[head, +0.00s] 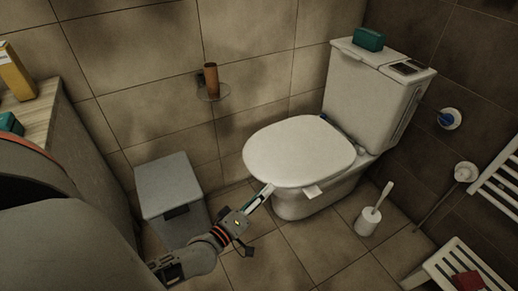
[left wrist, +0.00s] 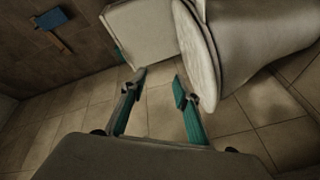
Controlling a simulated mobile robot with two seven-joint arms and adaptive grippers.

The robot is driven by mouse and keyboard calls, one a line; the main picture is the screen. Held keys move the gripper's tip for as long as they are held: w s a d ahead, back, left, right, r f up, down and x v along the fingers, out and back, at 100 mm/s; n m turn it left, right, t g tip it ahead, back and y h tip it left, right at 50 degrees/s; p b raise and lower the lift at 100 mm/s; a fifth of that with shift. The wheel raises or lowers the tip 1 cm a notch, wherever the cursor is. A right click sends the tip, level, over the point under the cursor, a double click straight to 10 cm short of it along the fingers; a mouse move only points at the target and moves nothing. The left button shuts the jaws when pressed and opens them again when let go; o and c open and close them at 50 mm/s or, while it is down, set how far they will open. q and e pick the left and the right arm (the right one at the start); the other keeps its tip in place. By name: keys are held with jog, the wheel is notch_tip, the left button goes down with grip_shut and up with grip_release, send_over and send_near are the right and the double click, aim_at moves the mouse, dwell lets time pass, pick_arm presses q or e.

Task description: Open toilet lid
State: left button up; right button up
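The white toilet (head: 310,200) stands against the wall, and its lid (head: 300,148) is down, covering the bowl. A small pale tab (head: 313,191) sticks out below the lid's front edge. My left gripper (head: 266,194) is at the near left edge of the lid, its fingertips close to the rim; contact cannot be told. In the left wrist view the two teal fingers of the gripper (left wrist: 160,83) are apart with nothing between them. The lid's edge (left wrist: 197,45) shows just beyond the right finger. My right gripper is not in view.
A grey bin (head: 168,184) stands left of the toilet, near my left arm. A toilet brush (head: 371,215) stands on the floor to the right. A white slatted stool (head: 460,268) is at lower right. A teal box (head: 369,39) sits on the cistern (head: 365,95).

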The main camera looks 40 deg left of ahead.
pick_arm(q)
jog(key=w+a+f+n+y+b, duration=0.3)
jog(key=a+f+n+y+b, duration=0.2)
jog(key=a+f+n, duration=0.4)
jog(key=w+a+f+n+g+y+b, duration=0.1)
jog(key=w+a+y+b, duration=0.1)
jog(key=w+a, duration=0.6)
jog(key=shift+w+f+n+b, duration=0.2)
jog(key=shift+f+n+b, duration=0.1)
jog(key=shift+b, duration=0.4)
grip_shut()
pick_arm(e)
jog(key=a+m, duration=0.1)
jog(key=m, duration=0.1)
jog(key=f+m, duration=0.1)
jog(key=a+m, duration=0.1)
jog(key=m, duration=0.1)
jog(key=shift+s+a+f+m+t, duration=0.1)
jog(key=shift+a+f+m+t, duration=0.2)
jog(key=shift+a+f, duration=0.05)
